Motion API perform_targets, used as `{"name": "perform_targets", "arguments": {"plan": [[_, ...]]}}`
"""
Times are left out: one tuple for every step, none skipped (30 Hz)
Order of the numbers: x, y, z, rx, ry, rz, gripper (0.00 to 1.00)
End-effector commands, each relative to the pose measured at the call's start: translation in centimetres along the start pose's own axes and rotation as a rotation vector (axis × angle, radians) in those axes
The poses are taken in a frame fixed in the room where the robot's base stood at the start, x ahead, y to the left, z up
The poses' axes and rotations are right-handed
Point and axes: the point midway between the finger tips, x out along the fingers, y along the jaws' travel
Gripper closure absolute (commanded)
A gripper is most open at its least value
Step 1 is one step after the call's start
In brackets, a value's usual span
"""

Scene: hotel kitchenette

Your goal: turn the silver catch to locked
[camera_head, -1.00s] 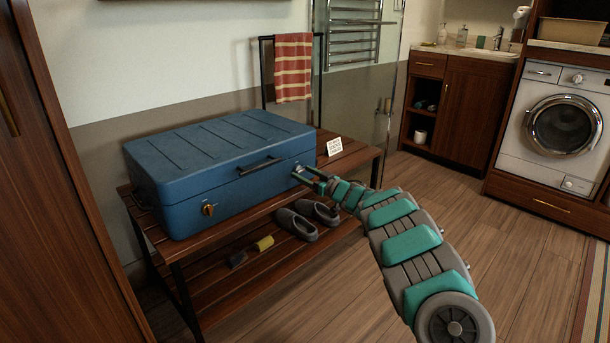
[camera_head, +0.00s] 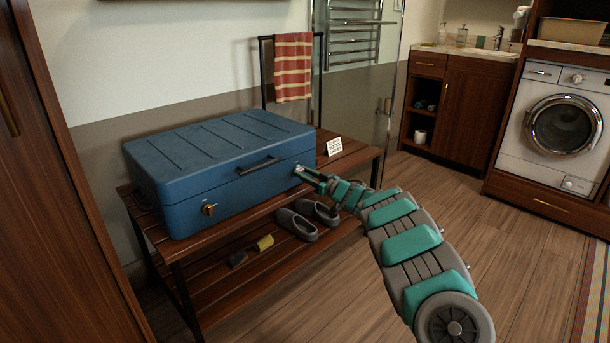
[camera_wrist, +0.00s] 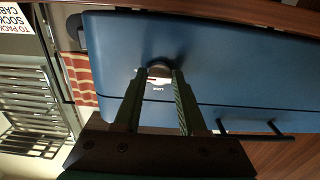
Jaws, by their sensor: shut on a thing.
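A blue suitcase (camera_head: 225,165) lies shut on a wooden slatted rack, and it also fills much of the wrist view (camera_wrist: 225,65). The silver catch (camera_wrist: 158,72) is on its front at the right end, with a small label beside it. My gripper (camera_head: 298,170) reaches this catch from the right. In the wrist view my gripper (camera_wrist: 160,78) has its fingers on either side of the catch, shut on it. The fingertips partly hide the catch, so its exact angle is hard to tell. A brass-coloured catch (camera_head: 208,209) sits at the left end of the same front.
The suitcase's dark handle (camera_head: 259,166) lies between the two catches. A small white sign (camera_head: 334,146) stands on the rack (camera_head: 362,155) to the right. Grey slippers (camera_head: 297,224) and a yellow item (camera_head: 264,243) are on the lower shelf. Floor to the right is clear.

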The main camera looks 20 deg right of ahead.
Motion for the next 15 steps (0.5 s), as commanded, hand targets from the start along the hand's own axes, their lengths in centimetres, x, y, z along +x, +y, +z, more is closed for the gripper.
{"name": "perform_targets", "arguments": {"plan": [[0.02, -0.05, 0.05, -0.005, 0.0, -0.001, 1.0], [0.03, -0.05, 0.06, -0.01, 0.0, -0.001, 1.0], [0.04, -0.06, 0.09, -0.019, 0.0, -0.001, 1.0], [0.04, -0.07, 0.11, -0.027, 0.0, -0.001, 1.0], [0.06, -0.09, 0.13, -0.038, 0.0, -0.002, 1.0], [0.1, -0.14, 0.15, -0.053, 0.0, -0.003, 1.0], [0.12, -0.15, 0.16, -0.068, 0.001, -0.003, 1.0], [0.11, -0.13, 0.16, -0.084, 0.001, -0.003, 1.0], [0.09, -0.09, 0.17, -0.108, 0.001, -0.003, 1.0], [0.11, -0.12, 0.2, -0.128, 0.001, -0.003, 1.0], [0.15, -0.17, 0.23, -0.149, 0.002, -0.004, 1.0], [0.16, -0.16, 0.24, -0.18, 0.002, -0.004, 1.0], [0.13, -0.11, 0.25, -0.205, 0.002, -0.003, 1.0], [0.12, -0.09, 0.28, -0.231, 0.002, -0.003, 1.0], [0.14, -0.11, 0.34, -0.267, 0.002, -0.003, 1.0]]}}
